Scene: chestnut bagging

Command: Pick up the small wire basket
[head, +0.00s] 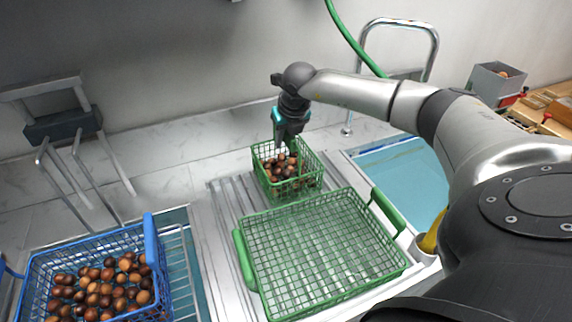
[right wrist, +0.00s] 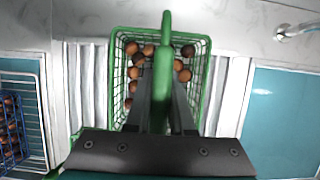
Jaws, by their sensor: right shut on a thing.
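The small green wire basket (head: 297,190) holds several brown chestnuts and is at the back of the ridged metal drainboard, behind a larger basket. My right gripper (head: 288,148) reaches down over it from above. The right wrist view shows the small basket (right wrist: 116,85) below, with its green handle (right wrist: 164,55) running between the fingers of my right gripper (right wrist: 162,95). The gripper is shut on that handle. The basket looks upright; I cannot tell whether its bottom touches the drainboard. My left gripper is not in view.
A large empty green wire basket (head: 252,277) with side handles lies just in front. A blue wire basket (head: 160,262) of chestnuts is at the lower left. Sink basins (head: 405,180) flank the drainboard. A chrome tap (head: 432,50) stands behind, near a green hose (head: 350,38).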

